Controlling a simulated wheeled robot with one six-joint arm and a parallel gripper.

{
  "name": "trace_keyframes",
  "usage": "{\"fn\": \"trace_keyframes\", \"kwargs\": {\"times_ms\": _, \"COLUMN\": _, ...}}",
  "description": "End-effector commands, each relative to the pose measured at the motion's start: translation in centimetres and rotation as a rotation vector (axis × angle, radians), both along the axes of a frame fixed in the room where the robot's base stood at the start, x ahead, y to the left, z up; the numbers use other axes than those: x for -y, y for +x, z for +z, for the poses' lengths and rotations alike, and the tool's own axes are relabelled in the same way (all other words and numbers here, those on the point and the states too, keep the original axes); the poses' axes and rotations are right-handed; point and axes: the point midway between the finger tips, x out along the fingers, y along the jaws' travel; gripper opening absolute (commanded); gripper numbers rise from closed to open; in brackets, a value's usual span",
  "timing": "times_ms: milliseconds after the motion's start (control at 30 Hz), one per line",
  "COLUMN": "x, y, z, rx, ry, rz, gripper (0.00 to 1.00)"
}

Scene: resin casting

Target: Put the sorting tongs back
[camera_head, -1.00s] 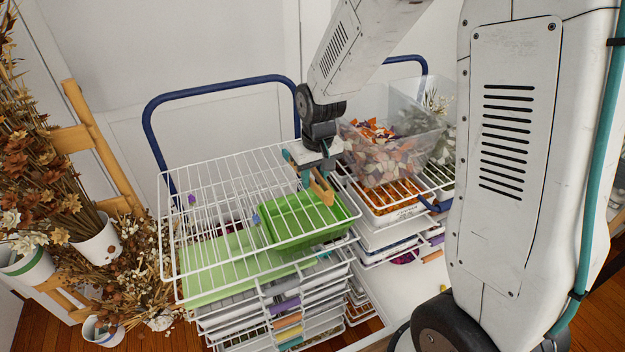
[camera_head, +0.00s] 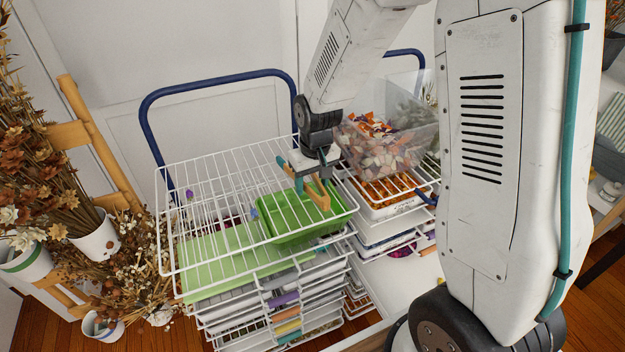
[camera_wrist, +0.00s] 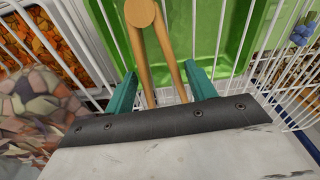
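The sorting tongs (camera_head: 319,196) are light wood with two legs joined at a round end. They hang from my gripper (camera_head: 306,180), over the right part of the wire rack. In the wrist view the tongs (camera_wrist: 165,48) lie between the teal fingers of my gripper (camera_wrist: 160,75), with the round end pointing away. The fingers stand apart with the legs between them, and appear closed on them. A bright green tray (camera_head: 272,232) is below, at the rack's top; it also shows in the wrist view (camera_wrist: 207,20). Exact contact at the fingertips is hard to see.
The white wire rack (camera_head: 190,268) holds stacked shelves and has a blue rail (camera_head: 215,81) behind. A clear bin of colourful pieces (camera_head: 435,140) stands right of the gripper on a neighbouring rack. Dried flowers (camera_head: 45,185) and a wooden ladder-like frame (camera_head: 100,145) are left.

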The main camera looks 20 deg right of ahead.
Motion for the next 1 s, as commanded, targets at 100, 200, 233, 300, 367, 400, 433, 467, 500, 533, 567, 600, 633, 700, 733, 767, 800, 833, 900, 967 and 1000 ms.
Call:
{"fn": "trace_keyframes", "kwargs": {"times_ms": 100, "x": 0.0, "y": 0.0, "z": 0.0, "rx": 0.0, "ry": 0.0, "rz": 0.0, "gripper": 0.56}}
{"fn": "trace_keyframes", "kwargs": {"times_ms": 200, "x": 0.0, "y": 0.0, "z": 0.0, "rx": 0.0, "ry": 0.0, "rz": 0.0, "gripper": 0.56}}
{"fn": "trace_keyframes", "kwargs": {"times_ms": 233, "x": 0.0, "y": 0.0, "z": 0.0, "rx": 0.0, "ry": 0.0, "rz": 0.0, "gripper": 0.56}}
{"fn": "trace_keyframes", "kwargs": {"times_ms": 300, "x": 0.0, "y": 0.0, "z": 0.3, "rx": 0.001, "ry": 0.0, "rz": 0.0, "gripper": 0.56}}
{"fn": "trace_keyframes", "kwargs": {"times_ms": 367, "x": 0.0, "y": 0.1, "z": 0.7, "rx": 0.003, "ry": 0.0, "rz": 0.0, "gripper": 0.56}}
{"fn": "trace_keyframes", "kwargs": {"times_ms": 400, "x": 0.0, "y": 0.1, "z": 1.2, "rx": 0.005, "ry": 0.0, "rz": 0.0, "gripper": 0.56}}
{"fn": "trace_keyframes", "kwargs": {"times_ms": 433, "x": 0.0, "y": 0.1, "z": 1.7, "rx": 0.005, "ry": 0.0, "rz": 0.0, "gripper": 0.56}}
{"fn": "trace_keyframes", "kwargs": {"times_ms": 467, "x": 0.0, "y": 0.0, "z": 2.2, "rx": 0.005, "ry": 0.0, "rz": 0.0, "gripper": 0.56}}
{"fn": "trace_keyframes", "kwargs": {"times_ms": 500, "x": 0.0, "y": -0.1, "z": 3.0, "rx": 0.006, "ry": 0.0, "rz": 0.0, "gripper": 0.56}}
{"fn": "trace_keyframes", "kwargs": {"times_ms": 533, "x": 0.0, "y": -0.1, "z": 3.6, "rx": 0.006, "ry": 0.0, "rz": 0.0, "gripper": 0.56}}
{"fn": "trace_keyframes", "kwargs": {"times_ms": 567, "x": 0.0, "y": -0.2, "z": 4.3, "rx": 0.007, "ry": 0.0, "rz": 0.0, "gripper": 0.56}}
{"fn": "trace_keyframes", "kwargs": {"times_ms": 600, "x": 0.0, "y": -0.3, "z": 5.2, "rx": 0.007, "ry": 0.0, "rz": 0.0, "gripper": 0.56}}
{"fn": "trace_keyframes", "kwargs": {"times_ms": 633, "x": 0.0, "y": -0.4, "z": 6.0, "rx": 0.007, "ry": 0.0, "rz": 0.0, "gripper": 0.56}}
{"fn": "trace_keyframes", "kwargs": {"times_ms": 700, "x": 0.0, "y": -0.5, "z": 7.6, "rx": 0.007, "ry": 0.0, "rz": 0.0, "gripper": 0.56}}
{"fn": "trace_keyframes", "kwargs": {"times_ms": 733, "x": 0.0, "y": -0.6, "z": 8.2, "rx": 0.007, "ry": 0.0, "rz": 0.0, "gripper": 0.56}}
{"fn": "trace_keyframes", "kwargs": {"times_ms": 767, "x": 0.0, "y": -0.7, "z": 8.8, "rx": 0.007, "ry": 0.0, "rz": 0.0, "gripper": 0.56}}
{"fn": "trace_keyframes", "kwargs": {"times_ms": 800, "x": 0.1, "y": -0.8, "z": 9.6, "rx": 0.006, "ry": 0.0, "rz": 0.0, "gripper": 0.56}}
{"fn": "trace_keyframes", "kwargs": {"times_ms": 833, "x": 0.1, "y": -0.8, "z": 10.1, "rx": 0.005, "ry": 0.0, "rz": 0.0, "gripper": 0.56}}
{"fn": "trace_keyframes", "kwargs": {"times_ms": 900, "x": 0.1, "y": -1.0, "z": 11.3, "rx": 0.005, "ry": 0.0, "rz": 0.0, "gripper": 0.56}}
{"fn": "trace_keyframes", "kwargs": {"times_ms": 967, "x": 0.1, "y": -1.1, "z": 12.0, "rx": 0.003, "ry": 0.0, "rz": 0.0, "gripper": 0.56}}
{"fn": "trace_keyframes", "kwargs": {"times_ms": 1000, "x": 0.1, "y": -1.1, "z": 12.4, "rx": 0.004, "ry": 0.0, "rz": 0.0, "gripper": 0.56}}
